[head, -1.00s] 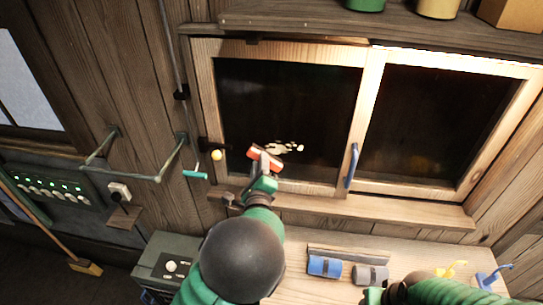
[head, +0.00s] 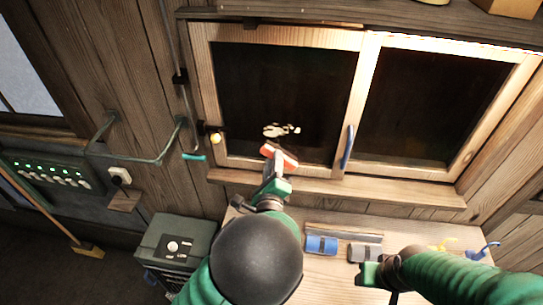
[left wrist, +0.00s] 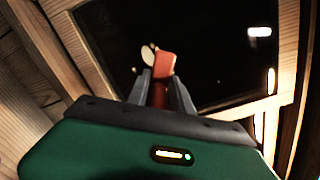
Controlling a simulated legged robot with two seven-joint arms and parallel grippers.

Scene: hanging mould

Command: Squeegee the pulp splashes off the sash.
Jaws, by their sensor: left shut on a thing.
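Cream pulp splashes (head: 282,130) sit on the dark left pane of the wooden-framed sash (head: 230,75). Part of them shows in the left wrist view (left wrist: 148,55). My left gripper (head: 274,180) is shut on a red squeegee (head: 280,157), just below the splashes in the head view. The squeegee's red end (left wrist: 165,64) shows between the fingertips in the left wrist view. I cannot tell whether it touches the glass. My right gripper (head: 368,273) is low over the bench; its fingers are not clear.
A blue handle (head: 348,147) stands upright on the sash. A wooden sill (head: 400,192) juts out below the panes. A pipe rail (head: 140,158) is at the left.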

